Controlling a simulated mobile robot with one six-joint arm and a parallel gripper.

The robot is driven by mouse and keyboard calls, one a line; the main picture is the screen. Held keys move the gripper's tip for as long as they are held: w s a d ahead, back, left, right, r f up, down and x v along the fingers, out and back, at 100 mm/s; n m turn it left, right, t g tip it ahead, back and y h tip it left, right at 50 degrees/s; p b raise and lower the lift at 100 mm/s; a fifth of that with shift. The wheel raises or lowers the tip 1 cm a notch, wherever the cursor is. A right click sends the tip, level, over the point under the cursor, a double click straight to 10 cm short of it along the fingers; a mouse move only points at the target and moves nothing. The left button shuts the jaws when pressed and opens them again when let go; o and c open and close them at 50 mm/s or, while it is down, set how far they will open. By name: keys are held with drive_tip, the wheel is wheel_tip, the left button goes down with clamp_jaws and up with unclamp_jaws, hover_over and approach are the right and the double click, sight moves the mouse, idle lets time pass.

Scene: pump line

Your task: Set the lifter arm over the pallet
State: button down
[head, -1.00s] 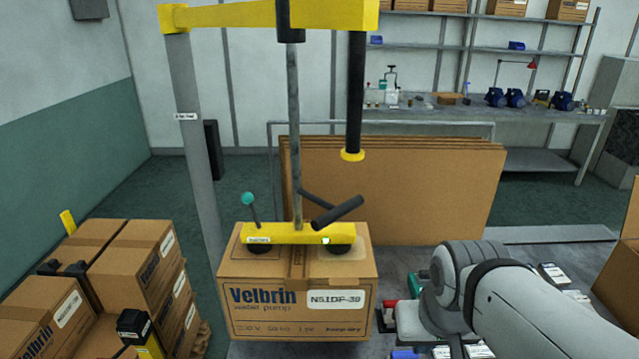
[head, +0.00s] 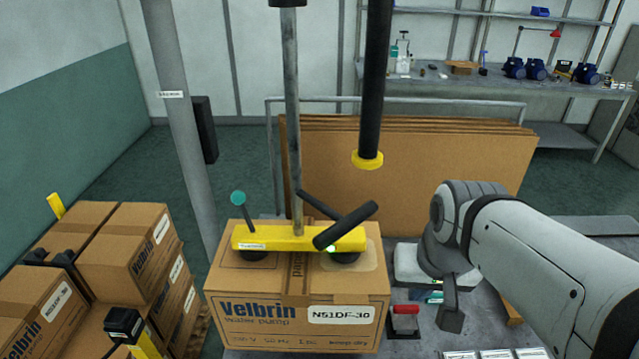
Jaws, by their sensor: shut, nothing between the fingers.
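The lifter's yellow suction bar (head: 290,239) rests on top of a Velbrin water pump carton (head: 297,310), below a grey vertical rod (head: 292,120). A black handle (head: 345,225) and a teal-knobbed lever (head: 239,200) are on the bar. The lifter's grey post (head: 180,130) stands behind and left; its overhead arm is out of view. The pallet (head: 198,335) at lower left is mostly hidden under stacked cartons (head: 125,250). My gripper (head: 450,318) points down, right of the carton, shut and empty, apart from the lifter; my arm partly hides it.
A black hanging tube with a yellow end (head: 368,160) is above and behind the carton. Flat cardboard sheets (head: 430,165) stand behind. A black and yellow post (head: 127,325) is near the pallet. A red and black item (head: 405,312) lies near my gripper. A workbench (head: 480,88) is at the back.

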drive_tip(key=w+a+r+m+g+y, duration=0.2)
drive_tip(key=w+r+m, duration=0.1)
drive_tip(key=w, duration=0.4)
drive_tip(key=w+a+r+m+g+y+p, duration=0.1)
drive_tip(key=w+a+r+m+g+y, duration=0.1)
drive_tip(key=w, duration=0.4)
drive_tip(key=w+a+r+m+g+y+p, duration=0.1)
drive_tip(key=w+a+r+m+g+y, duration=0.2)
drive_tip(key=w, duration=0.4)
drive_tip(key=shift+w+r+m+g, duration=0.35)
drive_tip(key=shift+r+m+g, duration=0.15)
drive_tip(key=shift+r+m, duration=0.7)
drive_tip(key=shift+f, duration=0.15)
drive_tip(key=p+x, duration=0.2)
drive_tip(key=x, duration=0.8)
drive_tip(key=shift+a, duration=0.2)
drive_tip(key=shift+s+a+p, duration=0.25)
drive_tip(key=shift+s+a, duration=0.3)
drive_tip(key=shift+a, duration=0.3)
drive_tip(key=shift+s+a+p, duration=0.25)
drive_tip(key=shift+s+a, duration=0.25)
drive_tip(key=shift+a, duration=0.3)
drive_tip(key=shift+d, duration=0.1)
